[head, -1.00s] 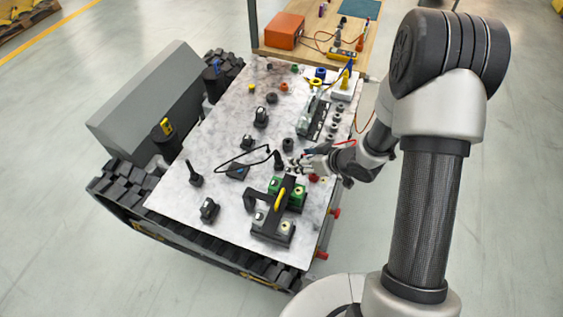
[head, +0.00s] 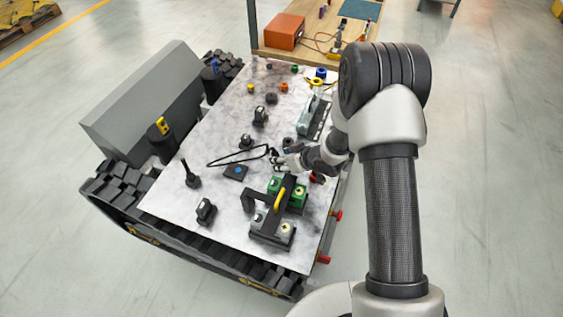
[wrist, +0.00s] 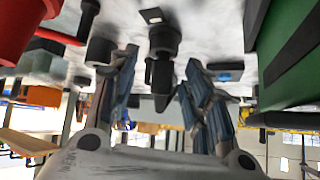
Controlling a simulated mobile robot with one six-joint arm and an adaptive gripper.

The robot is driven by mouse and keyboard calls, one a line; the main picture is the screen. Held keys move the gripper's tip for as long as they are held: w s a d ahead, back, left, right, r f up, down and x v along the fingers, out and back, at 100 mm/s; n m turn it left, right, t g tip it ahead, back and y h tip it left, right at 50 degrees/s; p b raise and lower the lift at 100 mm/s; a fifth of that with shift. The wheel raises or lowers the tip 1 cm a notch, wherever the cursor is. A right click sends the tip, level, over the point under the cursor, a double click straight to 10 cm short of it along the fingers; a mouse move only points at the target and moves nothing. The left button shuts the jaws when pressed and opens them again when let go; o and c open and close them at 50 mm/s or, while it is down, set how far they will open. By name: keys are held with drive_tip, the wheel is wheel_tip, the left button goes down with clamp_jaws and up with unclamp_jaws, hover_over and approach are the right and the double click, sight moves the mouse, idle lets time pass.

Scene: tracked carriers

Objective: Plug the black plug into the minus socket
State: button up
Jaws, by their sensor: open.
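The black plug (wrist: 161,78) shows in the wrist view between the two finger tips, with a dark round body (wrist: 164,40) behind it. My gripper (wrist: 158,85) is open, with a finger on each side of the plug; contact cannot be told. In the head view my gripper (head: 277,160) is low over the marbled plate, at the right end of a black cable loop (head: 238,158). The plug is mostly hidden there. A red round part (head: 316,178), perhaps a socket, is just right of the gripper. I cannot make out which part is the minus socket.
A green block (head: 299,196) with a yellow-topped black bar stands close in front of the gripper. A small dark blue-marked box (head: 236,171) lies to the left. Several knobs stand on the marbled plate (head: 190,140). A workbench (head: 286,60) is beyond.

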drive_tip(key=shift+c, duration=0.2)
clamp_jaws()
idle(0.3)
